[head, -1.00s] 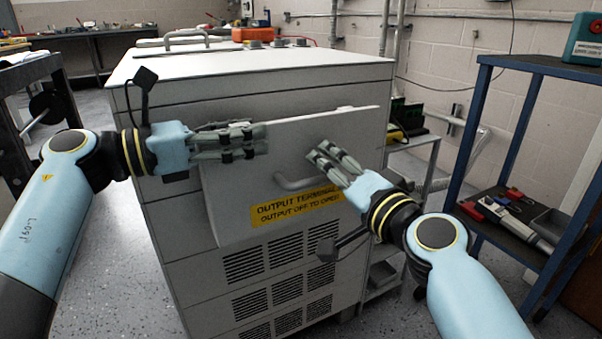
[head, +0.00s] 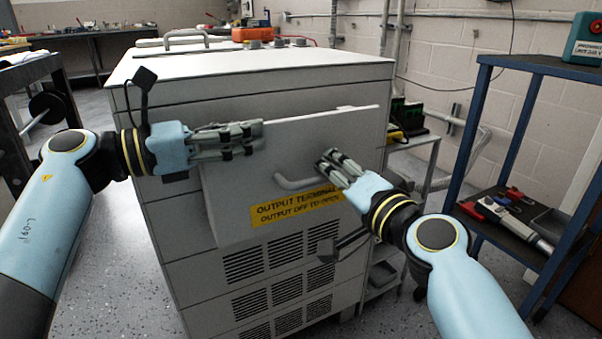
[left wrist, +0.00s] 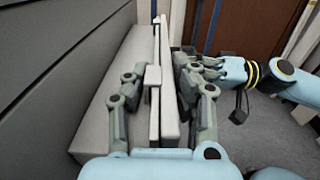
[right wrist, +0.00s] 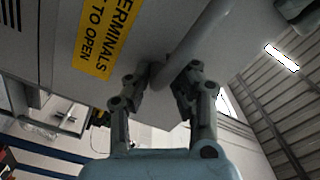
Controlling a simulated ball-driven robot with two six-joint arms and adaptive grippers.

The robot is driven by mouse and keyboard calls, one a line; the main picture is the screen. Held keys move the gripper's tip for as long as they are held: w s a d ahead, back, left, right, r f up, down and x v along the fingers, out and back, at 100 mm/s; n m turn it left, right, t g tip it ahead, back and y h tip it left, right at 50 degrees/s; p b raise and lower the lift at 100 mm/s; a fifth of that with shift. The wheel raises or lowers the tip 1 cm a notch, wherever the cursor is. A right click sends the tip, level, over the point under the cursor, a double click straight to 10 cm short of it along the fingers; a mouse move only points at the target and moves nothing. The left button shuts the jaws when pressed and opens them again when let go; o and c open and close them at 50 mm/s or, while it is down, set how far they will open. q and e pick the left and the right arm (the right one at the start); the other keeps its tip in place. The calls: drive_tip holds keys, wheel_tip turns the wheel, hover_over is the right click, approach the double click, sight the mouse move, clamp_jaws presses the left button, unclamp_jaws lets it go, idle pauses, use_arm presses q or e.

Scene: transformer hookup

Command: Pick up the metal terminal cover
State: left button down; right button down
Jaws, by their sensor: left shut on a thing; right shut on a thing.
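The metal terminal cover (head: 235,205) is a pale grey panel with a yellow "OUTPUT TERMINALS" label (head: 296,208) and a bar handle (head: 292,182), on the front of the grey cabinet. My left gripper (head: 258,137) is shut on the cover's upper left edge; in the left wrist view the cover's edge (left wrist: 168,115) stands between its fingers. My right gripper (head: 328,160) is shut on the bar handle, which also shows between its fingers in the right wrist view (right wrist: 180,55). In the left wrist view the cover stands out from the cabinet face. The cover's far side is hidden.
The grey cabinet (head: 240,75) stands in the middle, with vents below the cover. A blue-framed shelf (head: 478,110) with tools stands at the right. A small cart (head: 420,140) is behind the cabinet's right side. A dark-framed bench is at the left edge.

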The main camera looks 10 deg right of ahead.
sight(325, 117)
use_arm(q)
drive_tip(key=shift+w, duration=0.1)
use_arm(e)
drive_tip(key=shift+a+r, duration=0.1)
drive_tip(key=shift+r, duration=0.2)
